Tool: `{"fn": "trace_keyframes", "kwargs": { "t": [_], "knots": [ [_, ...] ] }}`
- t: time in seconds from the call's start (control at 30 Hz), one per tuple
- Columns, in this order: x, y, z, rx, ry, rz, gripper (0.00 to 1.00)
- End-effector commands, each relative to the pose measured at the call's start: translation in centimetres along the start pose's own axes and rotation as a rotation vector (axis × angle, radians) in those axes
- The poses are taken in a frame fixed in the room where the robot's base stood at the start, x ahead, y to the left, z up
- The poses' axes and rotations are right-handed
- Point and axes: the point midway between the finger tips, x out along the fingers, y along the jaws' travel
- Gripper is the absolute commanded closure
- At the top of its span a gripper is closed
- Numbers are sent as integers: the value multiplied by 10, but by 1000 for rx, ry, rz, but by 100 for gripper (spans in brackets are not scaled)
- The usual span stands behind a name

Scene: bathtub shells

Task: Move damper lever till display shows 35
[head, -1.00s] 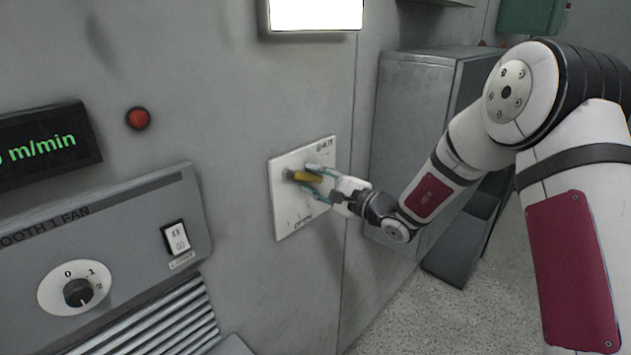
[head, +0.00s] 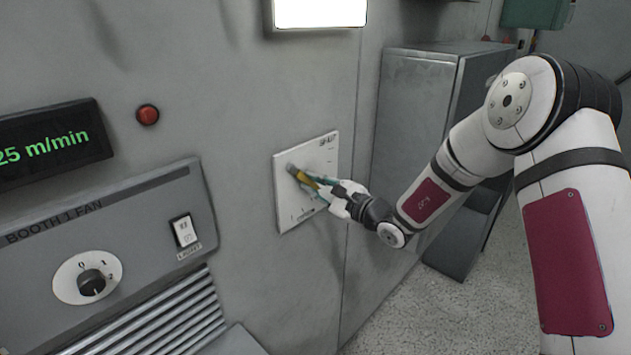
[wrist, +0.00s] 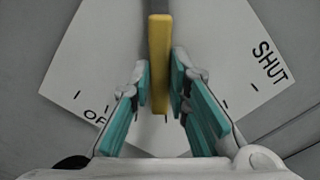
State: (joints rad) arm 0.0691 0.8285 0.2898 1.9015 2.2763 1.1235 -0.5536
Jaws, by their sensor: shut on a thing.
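The damper lever has a yellow handle (head: 304,177) and sits on a white plate (head: 289,215) on the grey wall. In the head view the handle slopes down to the right from its pivot. The display (head: 50,145) at the left reads "25 m/min" in green, its left edge cut off by the frame. My gripper (head: 322,186) is shut on the yellow handle. In the wrist view the teal fingers (wrist: 161,95) stand on either side of the handle (wrist: 159,50). The plate there shows "SHUT" and part of a word starting "OP".
A fan panel (head: 130,200) labelled "BOOTH 1 FAN" has a knob (head: 91,282) and a light switch (head: 185,232). A red button (head: 147,115) sits above it. A grey cabinet (head: 415,120) stands right of the plate, behind my arm.

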Motion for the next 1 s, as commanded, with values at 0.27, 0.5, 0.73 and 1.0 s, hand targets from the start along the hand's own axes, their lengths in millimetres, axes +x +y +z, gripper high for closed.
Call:
{"fn": "trace_keyframes", "kwargs": {
  "t": [0.27, 0.5, 0.73, 1.0],
  "knots": [
    [0, 0, -1, -2, 1, 1, 63],
    [0, 0, 0, -3, 1, 1, 63],
    [-17, 0, -1, -3, 2, 1, 63],
    [-72, -1, -1, -3, 4, -1, 63]
  ]
}}
